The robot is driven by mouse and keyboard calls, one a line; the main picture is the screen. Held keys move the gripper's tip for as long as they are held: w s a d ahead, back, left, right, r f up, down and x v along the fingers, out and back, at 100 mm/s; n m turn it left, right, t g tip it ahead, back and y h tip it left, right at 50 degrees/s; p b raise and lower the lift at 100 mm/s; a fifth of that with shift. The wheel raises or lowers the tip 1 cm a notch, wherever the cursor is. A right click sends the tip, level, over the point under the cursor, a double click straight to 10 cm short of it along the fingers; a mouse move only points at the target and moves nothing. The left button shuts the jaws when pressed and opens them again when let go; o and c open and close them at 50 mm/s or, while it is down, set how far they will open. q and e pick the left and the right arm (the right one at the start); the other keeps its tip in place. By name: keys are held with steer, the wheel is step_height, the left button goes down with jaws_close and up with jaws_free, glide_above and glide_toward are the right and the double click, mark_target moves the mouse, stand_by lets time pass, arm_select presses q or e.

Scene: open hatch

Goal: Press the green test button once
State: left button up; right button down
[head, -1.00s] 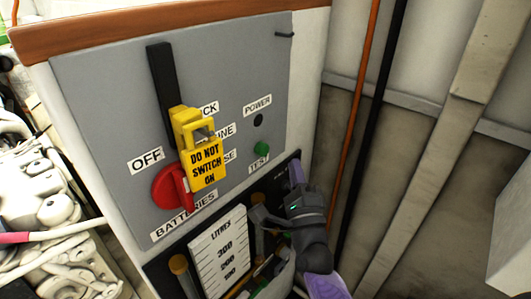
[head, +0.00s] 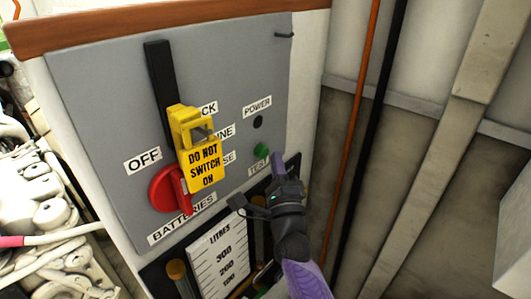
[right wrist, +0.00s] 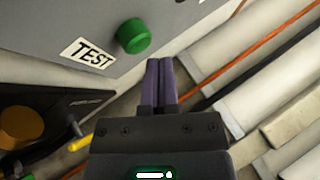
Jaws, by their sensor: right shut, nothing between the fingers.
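The green test button (head: 262,150) sticks out of the grey panel (head: 105,110), just above the TEST label (head: 258,169). In the right wrist view the green button (right wrist: 134,36) is at upper centre, beside its label (right wrist: 88,53). My right gripper (head: 278,165) is shut and empty, just below and right of the button in the head view. In the wrist view its purple fingertips (right wrist: 159,62) are together, right of and below the button, with a visible gap to it. My left gripper is not in view.
A yellow DO NOT SWITCH ON tag (head: 204,165) hangs by the red switch (head: 168,188). A dark POWER lamp (head: 258,122) is above the button. A litres gauge (head: 220,252) stands below. Orange (head: 350,130) and black pipes run down the right wall.

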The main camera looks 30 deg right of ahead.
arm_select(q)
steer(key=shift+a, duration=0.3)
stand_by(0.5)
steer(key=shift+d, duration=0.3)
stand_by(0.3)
arm_select(e)
steer(key=shift+w, duration=0.1)
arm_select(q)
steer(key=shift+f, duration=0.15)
arm_select(e)
steer(key=shift+w+a, duration=0.15)
steer(key=shift+w, duration=0.1)
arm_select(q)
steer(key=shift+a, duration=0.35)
arm_select(e)
steer(key=shift+w, duration=0.15)
